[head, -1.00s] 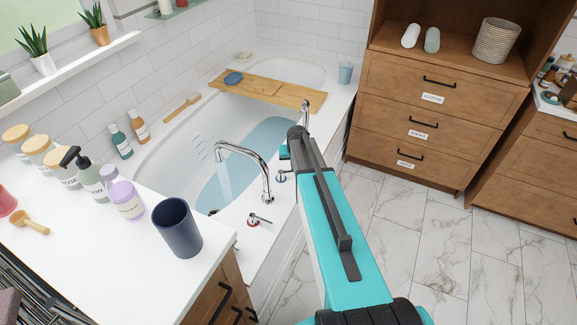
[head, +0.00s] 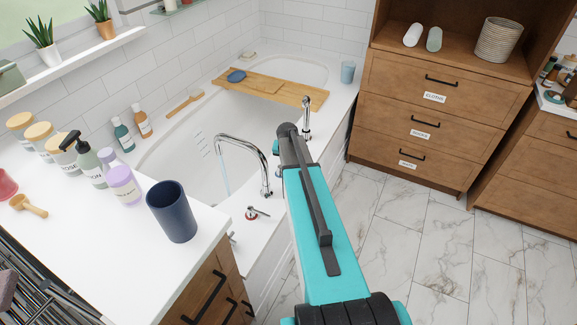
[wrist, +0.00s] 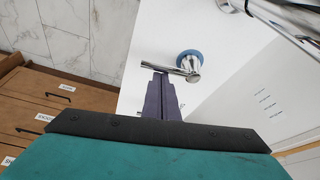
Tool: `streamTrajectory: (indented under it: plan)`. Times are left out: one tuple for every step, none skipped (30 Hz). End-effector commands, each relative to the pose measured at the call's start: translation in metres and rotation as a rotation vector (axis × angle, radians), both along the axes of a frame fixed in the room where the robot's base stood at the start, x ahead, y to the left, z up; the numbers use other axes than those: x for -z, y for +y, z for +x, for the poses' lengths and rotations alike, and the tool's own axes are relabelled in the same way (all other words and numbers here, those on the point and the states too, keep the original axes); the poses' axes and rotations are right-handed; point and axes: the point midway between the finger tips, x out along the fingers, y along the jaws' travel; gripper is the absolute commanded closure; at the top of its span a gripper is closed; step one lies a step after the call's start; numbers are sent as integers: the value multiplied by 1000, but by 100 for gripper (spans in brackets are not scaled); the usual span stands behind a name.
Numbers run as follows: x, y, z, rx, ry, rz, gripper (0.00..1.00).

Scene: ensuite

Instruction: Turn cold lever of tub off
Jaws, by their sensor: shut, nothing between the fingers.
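The cold lever (wrist: 188,66), chrome with a blue ring at its base, stands on the white tub rim in the wrist view. Its handle points left. My gripper (wrist: 160,78) is shut and empty, its dark fingertips right at the handle; I cannot tell whether they touch. The hot lever (head: 254,212), with a red ring, is on the near rim.
A wooden bath tray (head: 270,88) spans the tub, with a chrome fixture (head: 306,115) near its right end. A dark blue cup (head: 172,212) and bottles (head: 122,185) stand on the near counter. Drawers (head: 420,130) are at the right; marble floor (head: 400,240) is open.

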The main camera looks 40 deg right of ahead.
Motion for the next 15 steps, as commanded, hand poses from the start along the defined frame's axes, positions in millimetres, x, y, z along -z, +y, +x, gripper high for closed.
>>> streamTrajectory:
  plan:
    - [1,-2,-3,4,0,0,100]
    - [1,-3,-4,6,0,0,100]
    - [1,-5,-6,9,0,0,100]
    - [1,-5,-7,10,0,0,100]
    - [1,-6,-8,12,0,0,100]
    - [1,-6,-9,13,0,0,100]
    - [1,-7,-9,14,0,0,100]
    - [0,-7,-10,15,0,0,100]
    - [0,-8,-11,16,0,0,100]
    - [0,-8,-11,17,0,0,100]
    - [0,-8,-12,17,1,1,100]
    - [0,-9,-12,18,1,0,100]
    - [0,-9,-13,18,1,0,100]
    - [0,-9,-13,19,2,1,100]
    - [0,-9,-13,20,2,1,100]
